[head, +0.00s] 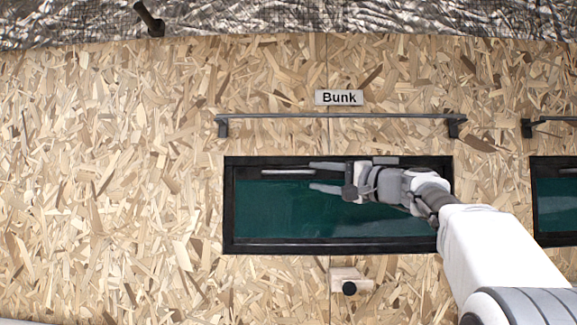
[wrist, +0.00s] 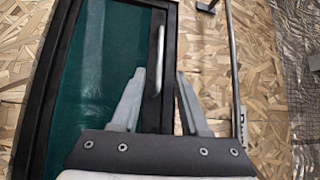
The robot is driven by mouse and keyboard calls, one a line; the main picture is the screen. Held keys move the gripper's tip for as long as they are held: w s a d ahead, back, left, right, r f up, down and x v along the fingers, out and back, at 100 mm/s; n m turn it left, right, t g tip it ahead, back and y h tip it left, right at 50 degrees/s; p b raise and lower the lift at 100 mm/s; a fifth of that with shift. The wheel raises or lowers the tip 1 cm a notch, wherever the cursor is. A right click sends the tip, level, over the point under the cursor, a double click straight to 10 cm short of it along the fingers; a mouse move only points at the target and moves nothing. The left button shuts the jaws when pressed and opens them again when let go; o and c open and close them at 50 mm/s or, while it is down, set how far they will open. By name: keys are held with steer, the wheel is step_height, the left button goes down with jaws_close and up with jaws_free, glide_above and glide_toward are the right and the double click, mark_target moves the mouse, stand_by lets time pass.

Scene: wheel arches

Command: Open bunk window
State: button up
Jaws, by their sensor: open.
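The bunk window (head: 300,225) is a dark green pane in a black frame, set in the chipboard wall under a "Bunk" label (head: 339,97). Its pane looks flush in the frame. A thin grey bar handle (head: 288,172) lies along the upper left edge of the window; it also shows in the wrist view (wrist: 157,62). My gripper (head: 311,176) is in front of the window with its fingers pointing left at the handle. In the wrist view my open fingers (wrist: 160,80) stand either side of the handle's near end. I cannot tell contact or exact depth.
A dark rail (head: 340,117) runs above the window, close to one finger in the wrist view. A wooden block with a black knob (head: 349,288) sits below. Another window (head: 557,200) is at right. The left wall is bare.

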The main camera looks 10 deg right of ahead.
mark_target(291, 173)
steer(key=p+x, duration=0.4)
steer(key=x, duration=0.5)
steer(key=shift+w+a+r, duration=0.15)
steer(key=shift+w, duration=0.05)
steer(key=shift+w+a, duration=0.3)
steer(key=shift+w, duration=0.1)
jaws_close()
stand_by(0.7)
